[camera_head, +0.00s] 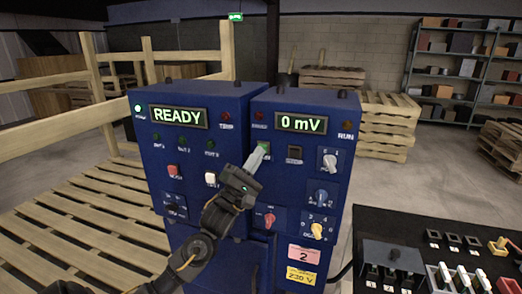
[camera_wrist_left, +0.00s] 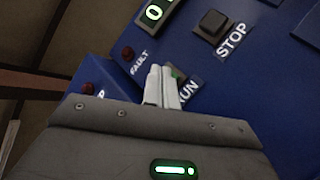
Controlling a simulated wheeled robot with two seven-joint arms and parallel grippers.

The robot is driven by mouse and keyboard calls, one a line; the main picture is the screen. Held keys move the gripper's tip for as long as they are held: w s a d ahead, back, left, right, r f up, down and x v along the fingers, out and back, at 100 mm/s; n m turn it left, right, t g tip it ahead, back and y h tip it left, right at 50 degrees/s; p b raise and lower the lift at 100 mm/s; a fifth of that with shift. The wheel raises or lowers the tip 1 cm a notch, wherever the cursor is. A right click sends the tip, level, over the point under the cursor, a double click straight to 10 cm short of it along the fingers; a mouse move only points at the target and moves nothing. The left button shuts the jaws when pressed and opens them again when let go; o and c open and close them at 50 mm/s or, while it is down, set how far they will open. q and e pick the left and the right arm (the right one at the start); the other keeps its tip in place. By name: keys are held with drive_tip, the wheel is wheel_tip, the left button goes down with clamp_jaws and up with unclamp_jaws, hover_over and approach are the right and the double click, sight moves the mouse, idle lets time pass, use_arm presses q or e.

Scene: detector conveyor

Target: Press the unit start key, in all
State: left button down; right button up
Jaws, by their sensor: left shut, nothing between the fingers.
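A blue detector cabinet (camera_head: 250,185) stands ahead with a left display (camera_head: 178,116) reading READY and a right display (camera_head: 301,123) reading 0 mV. A green key (camera_head: 264,145) sits below the right display, mostly hidden by my fingertips. In the left wrist view, a bit of the green key (camera_wrist_left: 176,73) shows beside the fingers, above a label ending in "UN". My left gripper (camera_head: 258,156) is shut and empty, with its tips at the green key; I cannot tell whether they touch. It also shows in the left wrist view (camera_wrist_left: 162,86). My right gripper is out of view.
A dark STOP key (camera_wrist_left: 211,25) sits close to the green key; it also shows in the head view (camera_head: 294,154). A black switch panel (camera_head: 400,225) stands at right, wooden pallets (camera_head: 70,220) at left.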

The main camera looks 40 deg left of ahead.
use_arm(q)
drive_tip(key=shift+w+a, duration=0.1)
drive_tip(key=shift+w, duration=0.1)
drive_tip(key=shift+s, duration=0.1)
idle(0.5)
drive_tip(key=shift+s+d+p, duration=0.35)
drive_tip(key=shift+s+p, duration=0.1)
drive_tip(key=shift+s, duration=0.3)
drive_tip(key=s, duration=0.1)
drive_tip(key=s+d+p, duration=0.1)
drive_tip(key=s, duration=0.2)
drive_tip(key=shift+s+d+p, duration=0.3)
drive_tip(key=shift+s+p, duration=0.05)
idle(0.7)
